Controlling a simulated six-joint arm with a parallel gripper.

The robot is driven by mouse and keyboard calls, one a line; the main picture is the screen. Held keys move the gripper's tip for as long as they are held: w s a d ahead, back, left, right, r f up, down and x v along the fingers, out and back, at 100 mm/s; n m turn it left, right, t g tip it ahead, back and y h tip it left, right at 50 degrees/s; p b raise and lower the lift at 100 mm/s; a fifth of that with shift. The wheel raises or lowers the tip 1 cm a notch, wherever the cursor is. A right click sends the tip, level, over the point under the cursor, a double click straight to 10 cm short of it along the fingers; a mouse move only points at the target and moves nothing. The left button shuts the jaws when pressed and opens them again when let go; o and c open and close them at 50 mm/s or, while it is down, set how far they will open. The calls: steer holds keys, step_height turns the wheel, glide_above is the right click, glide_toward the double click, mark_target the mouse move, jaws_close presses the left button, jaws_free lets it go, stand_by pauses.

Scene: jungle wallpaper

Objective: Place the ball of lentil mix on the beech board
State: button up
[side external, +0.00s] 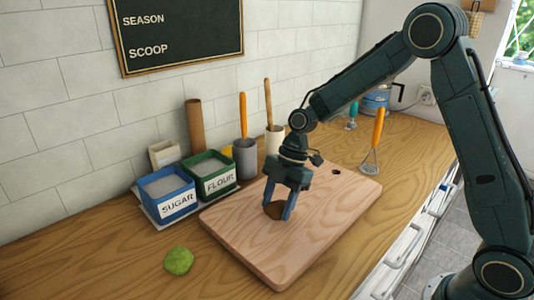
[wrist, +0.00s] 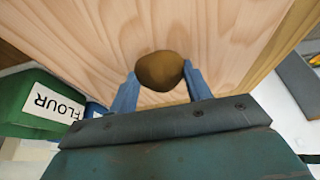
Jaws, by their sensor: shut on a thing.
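A brown, rounded ball of lentil mix (side external: 275,210) is between my gripper's fingers at the beech board. In the wrist view the ball (wrist: 160,70) sits between the two blue fingertips. My gripper (side external: 279,205) points down over the left half of the board and is shut on the ball. The beech board (side external: 290,250) is a pale wooden slab lying flat on the counter; its grain also fills the top of the wrist view (wrist: 80,35). The ball looks at or very near the board's surface; I cannot tell whether it touches.
A blue sugar bin (side external: 167,196) and a green flour bin (side external: 211,177) stand left of the board. A green lump (side external: 179,261) lies on the counter at front left. Utensil holders (side external: 245,158) stand behind. An orange-handled tool (side external: 374,143) is near the board's back right.

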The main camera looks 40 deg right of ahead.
steer(key=shift+f, duration=0.2)
steer(key=o, duration=1)
steer(key=shift+o, duration=0.2)
steer(key=shift+r, duration=0.1)
steer(key=v, duration=1.2)
steer(key=shift+r, duration=0.1)
